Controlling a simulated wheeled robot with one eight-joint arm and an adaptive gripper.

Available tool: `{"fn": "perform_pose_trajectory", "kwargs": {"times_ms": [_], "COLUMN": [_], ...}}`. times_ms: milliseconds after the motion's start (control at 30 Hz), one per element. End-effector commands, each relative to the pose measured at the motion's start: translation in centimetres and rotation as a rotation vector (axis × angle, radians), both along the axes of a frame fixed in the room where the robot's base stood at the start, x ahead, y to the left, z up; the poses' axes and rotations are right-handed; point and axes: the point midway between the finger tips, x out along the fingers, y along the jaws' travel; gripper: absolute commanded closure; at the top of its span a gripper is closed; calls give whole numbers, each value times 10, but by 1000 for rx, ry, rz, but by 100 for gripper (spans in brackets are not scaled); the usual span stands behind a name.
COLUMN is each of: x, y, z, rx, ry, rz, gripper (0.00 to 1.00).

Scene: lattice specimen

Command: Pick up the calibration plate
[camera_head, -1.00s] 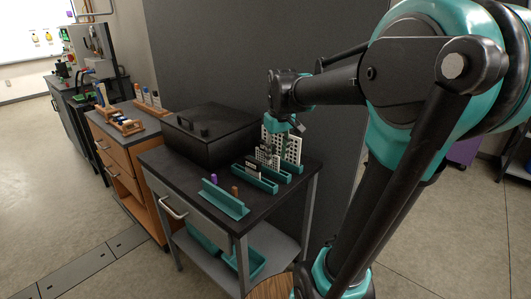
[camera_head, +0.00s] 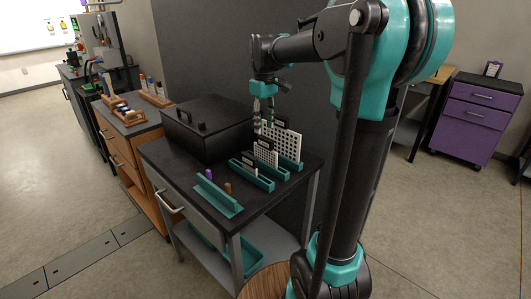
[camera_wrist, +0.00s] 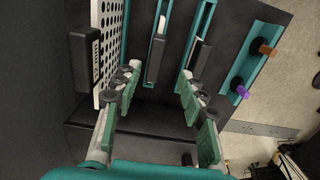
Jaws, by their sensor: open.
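Three upright plates stand in teal slotted holders on the black-topped cart. At the back is a large white perforated plate (camera_head: 288,146) with a black grip block; in the wrist view it (camera_wrist: 112,30) is at the left. A smaller perforated plate (camera_head: 265,155) stands in front of it, and a small dark-gripped plate (camera_head: 249,162) in front of that. I cannot tell which is the calibration plate. My gripper (camera_head: 263,122) is open and empty above the holders. In the wrist view the middle plate (camera_wrist: 157,52) lies between my gripper's (camera_wrist: 156,88) fingers, beyond their tips.
A black lidded box (camera_head: 208,127) stands left of the holders. A teal rack (camera_head: 218,195) with purple and orange pegs is at the cart's front. A grey partition (camera_head: 215,50) rises behind. A purple drawer cabinet (camera_head: 475,115) is at the far right.

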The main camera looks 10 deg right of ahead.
Motion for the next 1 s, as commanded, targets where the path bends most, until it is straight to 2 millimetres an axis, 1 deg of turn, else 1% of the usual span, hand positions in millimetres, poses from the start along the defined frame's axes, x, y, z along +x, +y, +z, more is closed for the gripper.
{"fn": "perform_pose_trajectory", "kwargs": {"times_ms": [33,100,367,600,700,800,1000], "x": [0,1,1,5,5,5,5], "y": [0,0,-1,-6,-6,-6,-6], "z": [-9,-18,-35,-68,-77,-82,-82], "rx": [0,0,0,0,0,0,0], "ry": [0,0,0,0,0,0,0], "rz": [0,0,-1,0,0,0,0], "gripper": [59,59,59,59,59,59,59]}}
